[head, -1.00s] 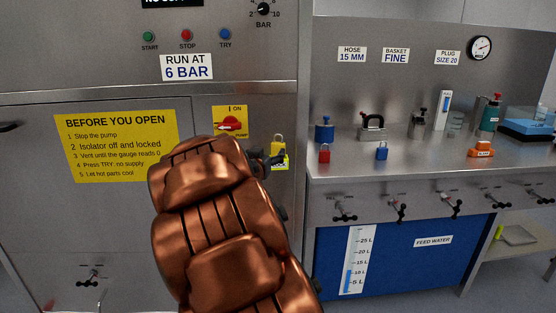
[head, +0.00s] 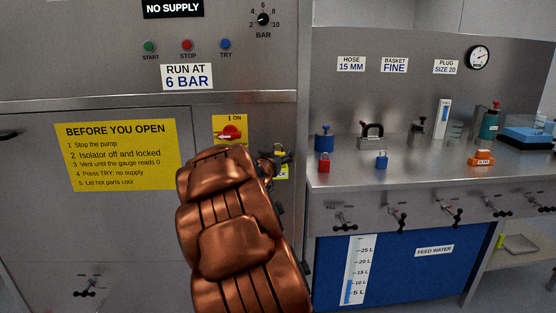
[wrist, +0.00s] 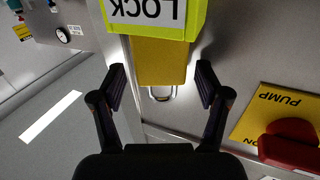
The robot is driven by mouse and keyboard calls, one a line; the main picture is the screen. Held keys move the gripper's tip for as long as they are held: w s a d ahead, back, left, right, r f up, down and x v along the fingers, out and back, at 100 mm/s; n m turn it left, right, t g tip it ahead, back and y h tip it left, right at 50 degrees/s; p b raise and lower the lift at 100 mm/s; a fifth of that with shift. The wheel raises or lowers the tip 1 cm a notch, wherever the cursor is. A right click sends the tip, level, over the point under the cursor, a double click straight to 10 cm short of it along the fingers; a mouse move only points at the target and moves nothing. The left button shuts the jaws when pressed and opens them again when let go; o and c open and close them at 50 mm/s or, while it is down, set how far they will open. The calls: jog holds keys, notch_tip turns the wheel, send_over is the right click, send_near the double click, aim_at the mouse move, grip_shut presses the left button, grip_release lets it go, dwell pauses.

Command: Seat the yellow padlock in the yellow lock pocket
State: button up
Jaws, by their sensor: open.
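The yellow padlock (wrist: 160,64) is in the wrist view, which shows the scene upside down. Its body meets the yellow-green lock pocket (wrist: 190,22) with the LOCK label, and its metal shackle points away from the pocket. How deep the body sits inside cannot be told. My gripper (wrist: 161,82) is open, with one finger on each side of the padlock and visible gaps to it. In the head view, my gripper (head: 272,160) covers much of the padlock (head: 279,147) and part of the pocket (head: 283,175), on the steel panel.
The pump switch plate (head: 229,122) with a red handle (wrist: 292,143) is just left of the pocket. A bench (head: 400,172) at right holds a red padlock (head: 324,163), a blue padlock (head: 382,160) and an orange block (head: 481,158). Valve handles stick out below its edge.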

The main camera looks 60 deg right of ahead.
jog(key=shift+w+d, duration=0.1)
jog(key=shift+d, duration=0.15)
grip_shut()
dwell(0.5)
jog(key=shift+r, duration=0.1)
